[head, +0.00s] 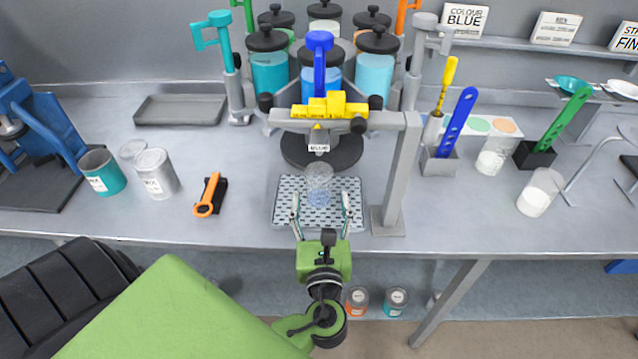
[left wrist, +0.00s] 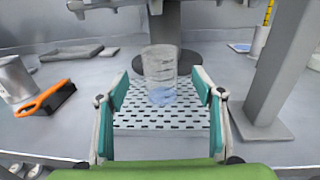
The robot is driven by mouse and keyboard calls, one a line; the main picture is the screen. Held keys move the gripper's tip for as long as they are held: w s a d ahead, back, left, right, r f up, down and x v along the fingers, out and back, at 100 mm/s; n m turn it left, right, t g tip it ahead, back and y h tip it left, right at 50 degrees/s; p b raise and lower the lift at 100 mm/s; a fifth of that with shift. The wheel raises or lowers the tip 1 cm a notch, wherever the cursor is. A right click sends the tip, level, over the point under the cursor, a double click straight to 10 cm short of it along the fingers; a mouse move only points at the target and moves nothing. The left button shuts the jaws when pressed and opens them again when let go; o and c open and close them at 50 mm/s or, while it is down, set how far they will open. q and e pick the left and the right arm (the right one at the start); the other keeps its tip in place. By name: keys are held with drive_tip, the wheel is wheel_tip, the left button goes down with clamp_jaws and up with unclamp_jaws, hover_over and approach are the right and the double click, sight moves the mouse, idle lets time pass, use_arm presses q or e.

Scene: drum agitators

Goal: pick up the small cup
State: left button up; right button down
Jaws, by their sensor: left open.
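The small cup (head: 319,183) is clear and holds a little pale blue at its bottom. It stands upright on the perforated drip tray (head: 284,208), below the dispenser's yellow head. My left gripper (head: 321,203) is open, with one finger on each side of the tray's front part, in front of the cup. In the left wrist view the cup (left wrist: 160,75) stands ahead, between and beyond the open teal fingers (left wrist: 160,98). The fingers look apart from it. My right gripper is not in view.
The dispenser's grey post (head: 395,185) rises close to the right of the tray. At right stand a grey holder (head: 440,163) and a white-filled cup (head: 538,192). The bench front at right is clear.

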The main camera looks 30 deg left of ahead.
sight(320, 188)
use_arm(q)
drive_tip(key=x, duration=0.2)
drive_tip(key=shift+w+a, duration=0.15)
drive_tip(key=shift+w, duration=0.15)
drive_tip(key=p+x, duration=0.2)
drive_tip(key=x, duration=0.2)
drive_tip(key=shift+a+r, duration=0.1)
drive_tip(key=shift+a, duration=0.05)
drive_tip(key=shift+w+a, duration=0.2)
drive_tip(key=shift+w, duration=0.15)
drive_tip(key=c, duration=1)
